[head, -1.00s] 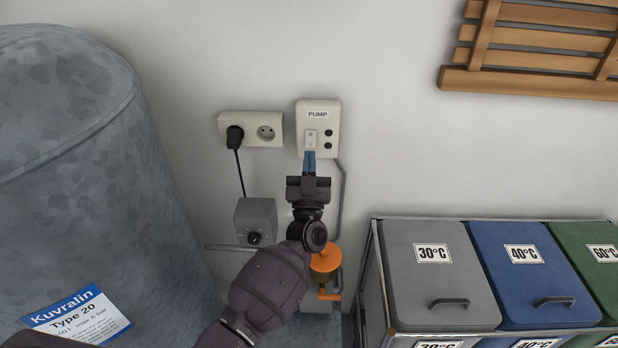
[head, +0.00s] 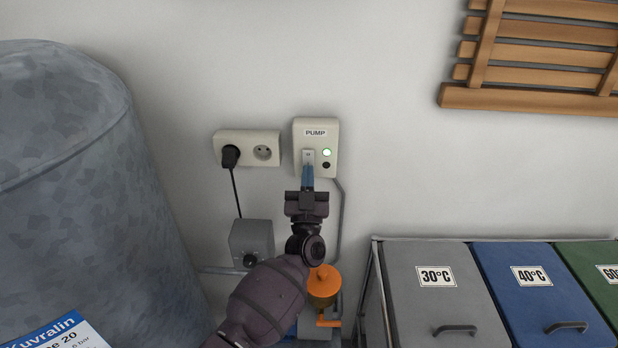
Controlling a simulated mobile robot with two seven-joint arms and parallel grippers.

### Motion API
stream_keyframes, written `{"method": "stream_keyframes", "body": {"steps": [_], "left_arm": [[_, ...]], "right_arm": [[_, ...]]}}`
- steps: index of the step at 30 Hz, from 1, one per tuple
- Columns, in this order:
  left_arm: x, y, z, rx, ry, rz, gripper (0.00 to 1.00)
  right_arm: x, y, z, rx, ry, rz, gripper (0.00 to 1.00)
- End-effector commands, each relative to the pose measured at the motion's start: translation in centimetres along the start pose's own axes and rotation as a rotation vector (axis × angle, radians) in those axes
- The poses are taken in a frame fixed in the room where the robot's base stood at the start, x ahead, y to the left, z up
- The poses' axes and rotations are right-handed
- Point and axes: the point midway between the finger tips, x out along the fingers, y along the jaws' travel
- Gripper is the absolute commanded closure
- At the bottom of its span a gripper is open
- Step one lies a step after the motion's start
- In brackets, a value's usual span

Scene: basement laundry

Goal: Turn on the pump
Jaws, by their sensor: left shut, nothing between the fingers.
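The pump switch box (head: 329,133) is a cream box on the wall, labelled PUMP. Its rocker switch (head: 308,156) is partly covered by my left gripper's blue fingertips. The upper of the two round lamps (head: 327,152) glows green; the lower one (head: 326,166) is dark. My left gripper (head: 308,172) is shut and empty, its tips at the lower part of the rocker, seemingly touching it. The orange and grey pump (head: 323,283) stands below, partly hidden by my left arm. My right gripper is not in view.
A double socket (head: 265,140) with a black plug is left of the switch box. A grey control box (head: 251,238) is below it. A large grey tank (head: 65,180) fills the left. Lidded laundry bins (head: 435,265) stand at the right. A wooden slatted rack (head: 540,55) is above.

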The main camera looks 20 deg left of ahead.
Motion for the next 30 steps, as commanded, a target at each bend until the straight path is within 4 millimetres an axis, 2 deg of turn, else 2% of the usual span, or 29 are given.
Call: {"method": "stream_keyframes", "body": {"steps": [4,8,21,24,30], "left_arm": [[0.0,0.0,0.0,0.000,-0.003,0.001,1.00],[-0.9,0.0,0.0,0.000,-0.005,0.001,1.00],[-8.4,0.0,0.1,0.000,-0.007,0.001,1.00],[-9.6,0.0,0.1,0.000,-0.006,0.001,1.00],[-10.7,0.0,0.1,0.000,-0.004,0.001,1.00]], "right_arm": [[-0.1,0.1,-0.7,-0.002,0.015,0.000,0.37],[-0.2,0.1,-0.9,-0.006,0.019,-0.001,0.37],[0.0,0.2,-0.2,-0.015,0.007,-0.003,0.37],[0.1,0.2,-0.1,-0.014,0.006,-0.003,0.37],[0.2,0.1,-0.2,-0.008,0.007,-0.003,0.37]]}}
